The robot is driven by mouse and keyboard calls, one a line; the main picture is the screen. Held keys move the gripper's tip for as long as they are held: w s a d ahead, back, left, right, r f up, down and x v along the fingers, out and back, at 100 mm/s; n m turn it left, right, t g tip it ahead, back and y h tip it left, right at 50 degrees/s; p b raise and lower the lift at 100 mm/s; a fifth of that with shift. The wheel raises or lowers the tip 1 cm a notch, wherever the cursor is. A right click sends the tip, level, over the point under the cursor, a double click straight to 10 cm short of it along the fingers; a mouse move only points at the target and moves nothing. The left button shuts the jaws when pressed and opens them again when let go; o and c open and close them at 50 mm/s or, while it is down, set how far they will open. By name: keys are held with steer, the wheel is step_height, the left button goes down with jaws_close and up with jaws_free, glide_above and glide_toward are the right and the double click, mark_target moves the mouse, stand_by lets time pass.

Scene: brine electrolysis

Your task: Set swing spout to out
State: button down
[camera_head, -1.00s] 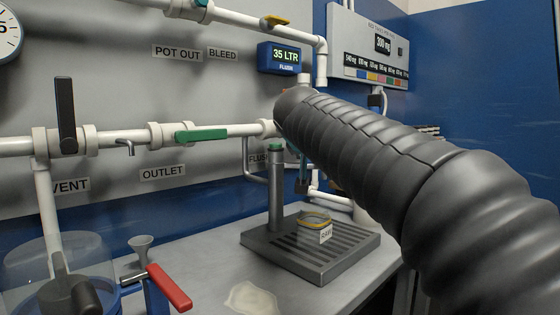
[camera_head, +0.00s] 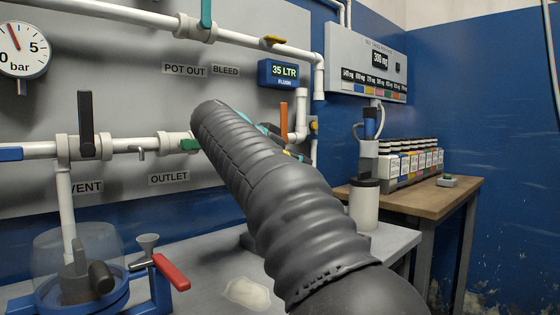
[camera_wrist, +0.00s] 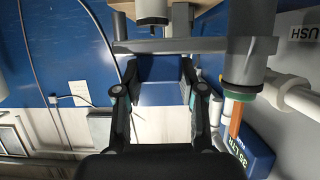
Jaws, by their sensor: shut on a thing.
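The swing spout (camera_wrist: 205,46) shows in the wrist view as a grey bar across the top, joined at the right to a thick upright post (camera_wrist: 250,55) with a green ring.
A white canister (camera_head: 364,203) stands right of my arm. Several bottles are on a wooden table (camera_head: 452,195).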

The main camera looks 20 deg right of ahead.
steer(key=shift+f, duration=0.1)
stand_by(0.3)
steer(key=c, duration=0.6)
jaws_free()
steer(key=shift+s+d, duration=0.1)
steer(key=shift+c, duration=0.2)
steer(key=shift+a, duration=0.2)
steer(key=v, duration=1.1)
steer(key=shift+a+r, duration=0.3)
steer(key=shift+s, duration=0.15)
